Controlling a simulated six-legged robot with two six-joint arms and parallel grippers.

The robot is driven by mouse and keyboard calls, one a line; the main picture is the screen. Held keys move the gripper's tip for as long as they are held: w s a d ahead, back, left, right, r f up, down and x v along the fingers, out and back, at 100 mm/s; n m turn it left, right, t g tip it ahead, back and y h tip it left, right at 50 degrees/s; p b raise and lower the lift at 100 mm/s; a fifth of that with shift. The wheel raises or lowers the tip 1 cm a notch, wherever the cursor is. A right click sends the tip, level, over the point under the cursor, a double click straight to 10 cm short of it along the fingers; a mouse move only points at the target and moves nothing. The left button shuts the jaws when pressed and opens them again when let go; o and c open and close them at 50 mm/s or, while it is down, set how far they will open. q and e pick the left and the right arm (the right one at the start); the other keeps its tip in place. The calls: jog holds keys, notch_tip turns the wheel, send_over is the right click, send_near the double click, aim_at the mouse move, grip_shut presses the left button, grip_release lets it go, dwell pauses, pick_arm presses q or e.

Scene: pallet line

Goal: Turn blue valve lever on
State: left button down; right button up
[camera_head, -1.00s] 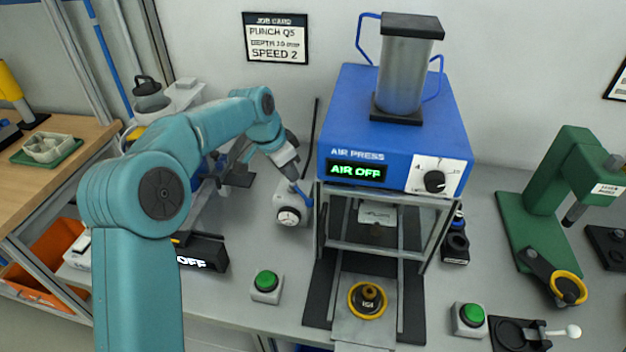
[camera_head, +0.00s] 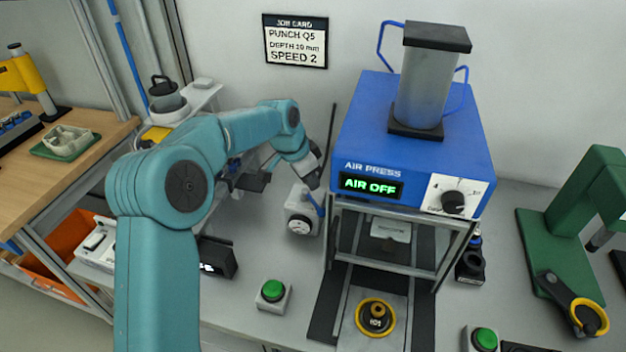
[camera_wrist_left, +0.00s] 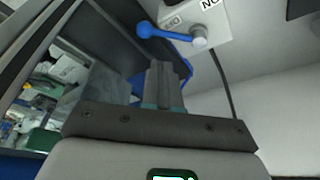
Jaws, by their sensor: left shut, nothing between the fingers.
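The press display (camera_head: 371,186) reads AIR OFF. My right gripper is not visible.
The blue air press (camera_head: 414,150) stands close to the right of the valve box. A green push button (camera_head: 273,291) is in front on the grey bench. A thin dark rod or cable rises behind the valve. A green machine (camera_head: 570,220) stands far right.

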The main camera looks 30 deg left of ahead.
aim_at(314, 202)
pick_arm(q)
jog(key=p+x, duration=0.1)
jog(key=x, duration=0.5)
jog(key=shift+w+f, duration=0.2)
jog(key=shift+f, duration=0.2)
jog(key=shift+w+d+f, duration=0.1)
jog(key=shift+w+f, duration=0.1)
jog(key=shift+f, duration=0.25)
jog(key=shift+r, duration=0.1)
jog(key=shift+a, duration=0.2)
